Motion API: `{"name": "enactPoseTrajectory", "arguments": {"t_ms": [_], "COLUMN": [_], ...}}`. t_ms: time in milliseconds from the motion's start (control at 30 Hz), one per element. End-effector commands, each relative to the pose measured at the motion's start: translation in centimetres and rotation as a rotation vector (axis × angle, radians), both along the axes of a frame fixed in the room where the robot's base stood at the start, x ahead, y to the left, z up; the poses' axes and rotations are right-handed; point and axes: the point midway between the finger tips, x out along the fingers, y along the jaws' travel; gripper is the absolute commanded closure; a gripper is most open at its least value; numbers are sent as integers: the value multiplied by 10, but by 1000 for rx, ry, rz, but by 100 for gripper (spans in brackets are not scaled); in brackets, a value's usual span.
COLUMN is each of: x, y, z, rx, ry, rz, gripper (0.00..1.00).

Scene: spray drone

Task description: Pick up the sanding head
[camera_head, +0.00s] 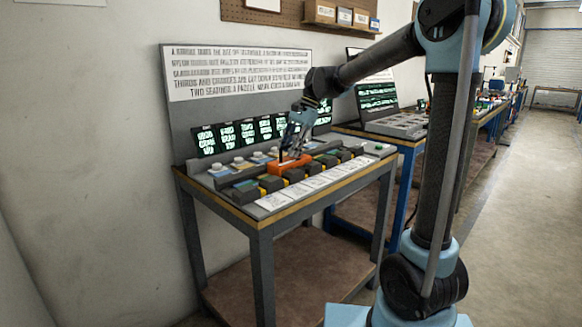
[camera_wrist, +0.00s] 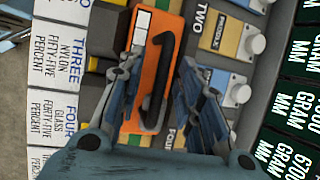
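An orange block with a black bar handle, which I take to be the sanding head (camera_head: 283,168), sits on the sloped console among dark blocks. In the wrist view the orange block (camera_wrist: 158,52) lies between my fingers, its black handle (camera_wrist: 156,85) running lengthwise. My gripper (camera_head: 294,150) is above the block, pointing down. In the wrist view my gripper (camera_wrist: 165,62) is open, with one finger on each side of the handle and visible gaps between. I cannot tell how far the fingertips are above the block.
The console stands on a grey table (camera_head: 262,235) against the wall. White label cards (camera_head: 298,189) line its front edge, and round knobs and green-lit displays (camera_head: 235,135) stand behind. A second bench with a sloped screen (camera_head: 376,95) is to the right. The aisle floor is clear.

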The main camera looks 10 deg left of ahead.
Motion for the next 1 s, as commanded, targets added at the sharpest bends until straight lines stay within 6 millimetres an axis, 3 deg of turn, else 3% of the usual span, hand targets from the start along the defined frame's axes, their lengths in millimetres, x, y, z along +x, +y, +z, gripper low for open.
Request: {"name": "enactPoseTrajectory", "arguments": {"t_ms": [67, 200, 767, 1000], "x": [0, 0, 0, 0], "y": [0, 0, 0, 0], "z": [0, 0, 4, 36], "rx": [0, 0, 0, 0], "ry": [0, 0, 0, 0], "rz": [0, 0, 0, 0], "gripper": [72, 100, 100, 100]}}
